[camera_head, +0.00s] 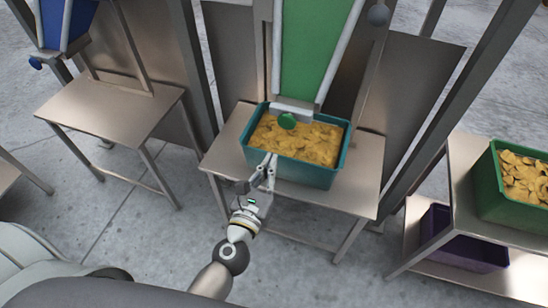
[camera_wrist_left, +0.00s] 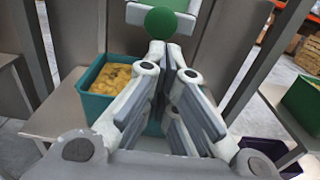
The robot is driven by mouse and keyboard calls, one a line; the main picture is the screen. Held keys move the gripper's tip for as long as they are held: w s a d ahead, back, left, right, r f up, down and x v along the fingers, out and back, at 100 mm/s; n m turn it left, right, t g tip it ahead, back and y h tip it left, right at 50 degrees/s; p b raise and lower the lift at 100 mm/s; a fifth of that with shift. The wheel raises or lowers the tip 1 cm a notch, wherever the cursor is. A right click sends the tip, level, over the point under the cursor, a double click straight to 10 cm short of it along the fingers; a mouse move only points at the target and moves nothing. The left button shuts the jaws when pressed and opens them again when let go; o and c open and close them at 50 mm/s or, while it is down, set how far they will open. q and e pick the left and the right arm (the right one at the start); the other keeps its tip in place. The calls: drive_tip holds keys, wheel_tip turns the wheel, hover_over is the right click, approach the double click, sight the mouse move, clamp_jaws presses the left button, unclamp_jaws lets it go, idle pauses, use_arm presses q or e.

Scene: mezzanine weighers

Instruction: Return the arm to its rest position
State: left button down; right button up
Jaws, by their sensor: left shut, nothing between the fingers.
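My left gripper (camera_head: 265,170) is in front of the near left wall of a teal crate (camera_head: 310,174) in the head view. I cannot tell whether it touches the crate. Its fingers are shut with nothing between them, and they also show in the left wrist view (camera_wrist_left: 167,75). The crate holds yellow-brown pieces and stands on a metal table (camera_head: 358,190) below a green chute (camera_head: 310,50). In the left wrist view the crate (camera_wrist_left: 98,107) is partly hidden behind the fingers. My right gripper is not in view.
A green crate (camera_head: 488,190) of similar pieces stands on a metal rack at the right, with a purple crate (camera_head: 440,252) on its lower shelf. An empty metal table (camera_head: 110,108) stands at the left. Metal posts rise behind the tables. Grey floor lies open at the front left.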

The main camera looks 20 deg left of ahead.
use_arm(q)
drive_tip(key=shift+s, duration=0.2)
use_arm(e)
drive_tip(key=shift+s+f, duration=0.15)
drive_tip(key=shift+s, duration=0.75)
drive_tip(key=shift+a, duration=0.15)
